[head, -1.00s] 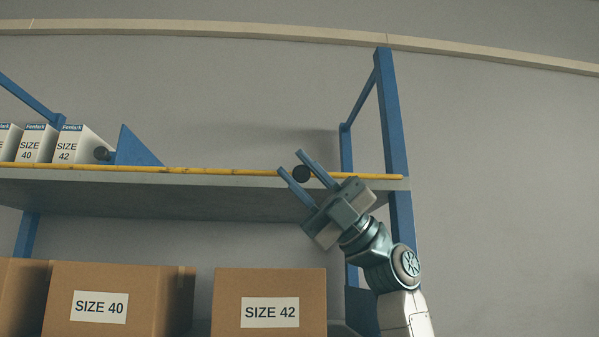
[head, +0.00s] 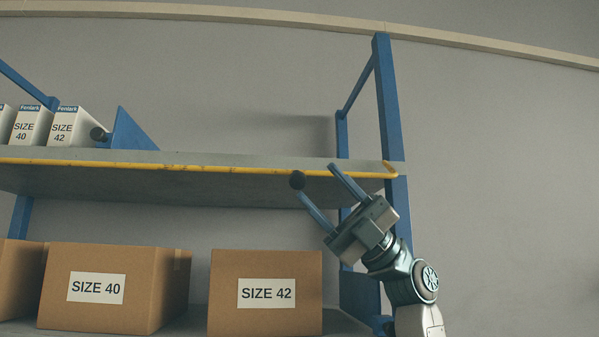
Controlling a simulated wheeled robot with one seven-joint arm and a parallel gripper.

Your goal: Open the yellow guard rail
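The yellow guard rail (head: 230,170) runs along the front edge of the upper shelf (head: 150,184), with bare grey shelf top showing above it. At its right end a short yellow piece (head: 389,167) slants back toward the shelf top. My gripper (head: 315,176) is in front of the shelf, fingers up and left, open and empty. The right fingertip stands apart, in front of the rail.
White shoe boxes marked SIZE 40 (head: 32,127) and SIZE 42 (head: 76,127) stand on the upper shelf beside a blue triangular plate (head: 130,133). Cardboard boxes (head: 265,265) fill the lower shelf. A blue post (head: 389,95) rises behind my gripper. The upper shelf's right part is clear.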

